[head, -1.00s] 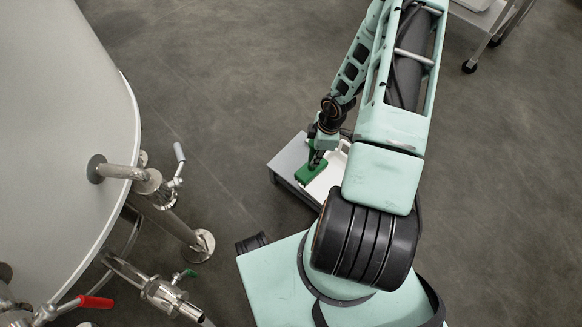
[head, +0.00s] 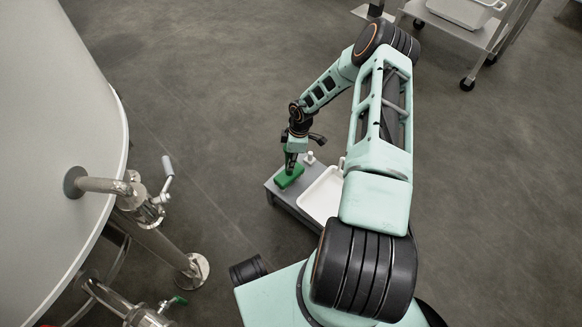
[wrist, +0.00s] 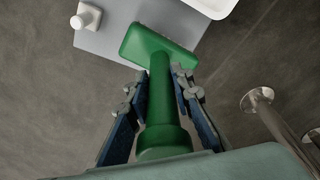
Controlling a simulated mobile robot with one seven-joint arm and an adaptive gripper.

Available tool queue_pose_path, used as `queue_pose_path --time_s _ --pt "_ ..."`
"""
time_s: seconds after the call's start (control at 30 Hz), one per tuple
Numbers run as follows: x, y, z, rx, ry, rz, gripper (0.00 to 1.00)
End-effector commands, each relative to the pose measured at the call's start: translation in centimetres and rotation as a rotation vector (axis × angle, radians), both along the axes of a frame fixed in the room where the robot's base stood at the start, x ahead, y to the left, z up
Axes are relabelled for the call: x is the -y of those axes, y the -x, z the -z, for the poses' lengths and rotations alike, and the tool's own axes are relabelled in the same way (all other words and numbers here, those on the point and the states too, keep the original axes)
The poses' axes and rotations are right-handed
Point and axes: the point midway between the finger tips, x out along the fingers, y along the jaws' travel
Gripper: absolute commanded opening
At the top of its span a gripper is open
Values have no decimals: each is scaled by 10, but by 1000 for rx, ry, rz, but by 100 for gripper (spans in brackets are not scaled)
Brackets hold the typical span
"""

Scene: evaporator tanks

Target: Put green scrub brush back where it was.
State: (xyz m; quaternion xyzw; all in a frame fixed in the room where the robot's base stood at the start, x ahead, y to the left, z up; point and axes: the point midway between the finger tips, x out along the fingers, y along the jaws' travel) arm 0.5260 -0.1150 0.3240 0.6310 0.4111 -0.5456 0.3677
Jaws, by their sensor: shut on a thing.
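The green scrub brush (head: 289,177) has a block head and a thick round handle. It is over the left end of a low grey stand (head: 283,198); I cannot tell whether its head touches the top. My gripper (head: 292,160) is shut on the handle from above. In the wrist view, the two fingers of my gripper (wrist: 159,88) lie on either side of the handle of the brush (wrist: 160,105), with the head beyond them over the grey top (wrist: 108,40).
A white tray (head: 318,204) lies on the stand right of the brush. A small white bottle (head: 310,158) stands at its back edge. A steel tank (head: 60,130) with pipes and valves is at left. A cart (head: 462,32) stands at back right.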

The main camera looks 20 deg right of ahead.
Motion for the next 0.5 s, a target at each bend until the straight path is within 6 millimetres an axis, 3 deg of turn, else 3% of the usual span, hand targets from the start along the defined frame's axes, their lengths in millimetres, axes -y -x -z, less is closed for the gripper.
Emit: queue_pose_path --time_s 0.17,0.43,0.47,0.5 --pt "-1 0 30 -1 -2 -1 0" --pt "-1 0 31 0 0 -1 0" --pt "-1 1 31 -1 0 -1 23" --pt "-1 1 31 -1 0 -1 27"
